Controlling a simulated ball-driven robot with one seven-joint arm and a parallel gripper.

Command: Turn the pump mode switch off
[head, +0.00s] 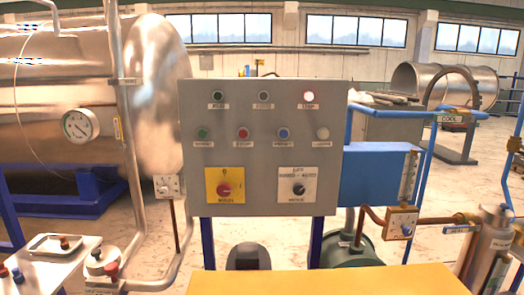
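A grey control panel (262,150) stands upright in the middle of the head view, facing me. At its lower right is a black rotary knob (299,189) on a white plate (284,196). The small print above the knob seems to read OFF at the top, with other words to either side; the print below is blurred. This looks like the pump mode switch. I cannot tell which position its pointer is at. Nothing touches the knob. My gripper is not in view.
A red knob on a yellow plate (212,198) sits left of the switch. A yellow surface (320,283) lies below the panel. Pipes and a gauge (80,124) stand left; a blue tank (372,176) stands right.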

